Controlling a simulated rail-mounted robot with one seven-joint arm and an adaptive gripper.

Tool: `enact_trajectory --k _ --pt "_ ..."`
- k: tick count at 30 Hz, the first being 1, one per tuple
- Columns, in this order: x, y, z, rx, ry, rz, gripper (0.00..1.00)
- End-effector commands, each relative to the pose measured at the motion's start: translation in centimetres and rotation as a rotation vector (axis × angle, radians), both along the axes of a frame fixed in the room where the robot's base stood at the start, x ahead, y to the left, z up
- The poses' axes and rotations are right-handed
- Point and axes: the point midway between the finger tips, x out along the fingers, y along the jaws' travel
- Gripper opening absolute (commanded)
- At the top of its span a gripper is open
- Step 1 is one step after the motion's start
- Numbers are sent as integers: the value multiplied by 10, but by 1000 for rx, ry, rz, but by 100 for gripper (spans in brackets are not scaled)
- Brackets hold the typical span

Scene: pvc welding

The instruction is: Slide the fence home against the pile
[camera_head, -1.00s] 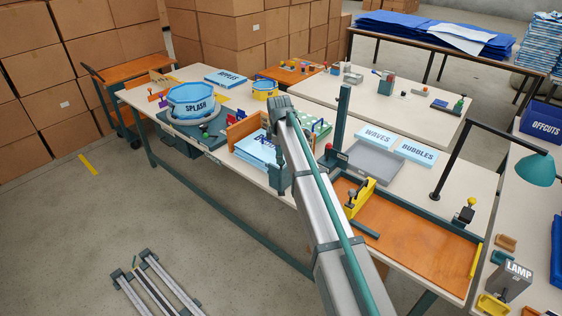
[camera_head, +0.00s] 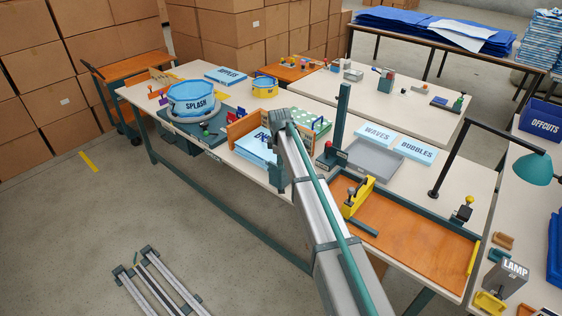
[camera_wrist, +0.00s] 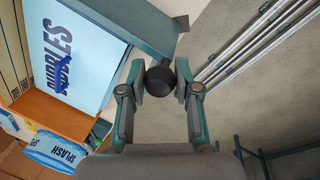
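The pile (camera_wrist: 78,45) of light blue printed sheets lies at the upper left of the wrist view; the pile (camera_head: 254,148) is partly hidden by my arm in the head view. A round black knob (camera_wrist: 160,78) sits beside the fence. My gripper (camera_wrist: 160,70) has one finger on each side of this knob and looks shut on it. In the head view my arm hides the fingers and knob.
An orange-brown board (camera_head: 236,128) stands at the pile's far left side. The blue SPLASH pool (camera_head: 192,98) is further left. A teal post (camera_head: 342,112) and grey tray (camera_head: 374,158) stand right of my arm. Open floor (camera_head: 110,210) lies in front of the bench.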

Motion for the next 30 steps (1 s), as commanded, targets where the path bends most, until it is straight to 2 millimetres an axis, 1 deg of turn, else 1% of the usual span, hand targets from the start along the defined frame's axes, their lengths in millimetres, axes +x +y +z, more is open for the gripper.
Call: enact_trajectory --k 1,3,10,13,17,21,24,27,30 --pt "0 0 0 0 0 0 10" --pt "0 0 0 0 0 0 0" --pt "0 0 0 0 0 0 0" --pt "7 1 0 0 0 0 0" --pt "30 6 -1 0 -1 0 0" --pt "65 12 -1 0 -1 -1 0" --pt "84 15 -1 1 -2 -1 0" --pt "91 16 0 1 -3 0 0" --pt "91 16 1 1 -6 0 0"
